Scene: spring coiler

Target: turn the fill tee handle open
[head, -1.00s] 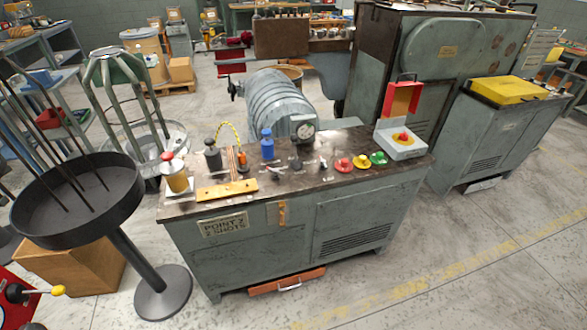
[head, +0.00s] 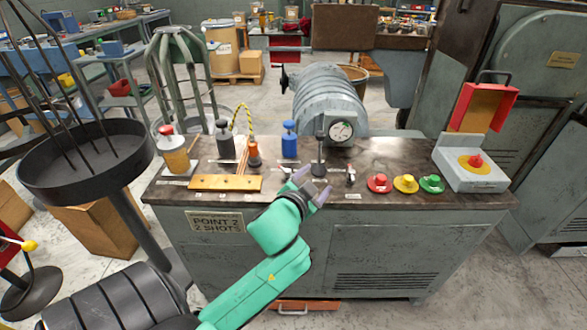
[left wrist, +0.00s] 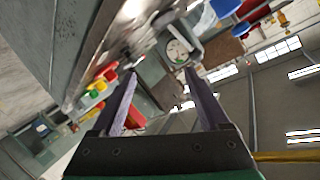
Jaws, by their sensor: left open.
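The bench top (head: 395,205) carries several small controls. A small silver lever (head: 285,172), a dark upright lever (head: 319,153) and a small fitting with a red mark (head: 350,176) stand near the middle; I cannot tell for sure which is the fill tee handle. My left gripper (head: 313,185) is open and empty at the bench's front edge, just in front of these controls, partly covering the area by the silver lever. In the left wrist view its two fingers (left wrist: 160,76) stand apart with nothing held between them. The right gripper is out of view.
Behind the controls is a round gauge (head: 341,131) on a ribbed grey drum. Red (head: 379,182), yellow and green buttons and a box with a red button (head: 475,161) are right. A black tray stand (head: 85,165) is at left.

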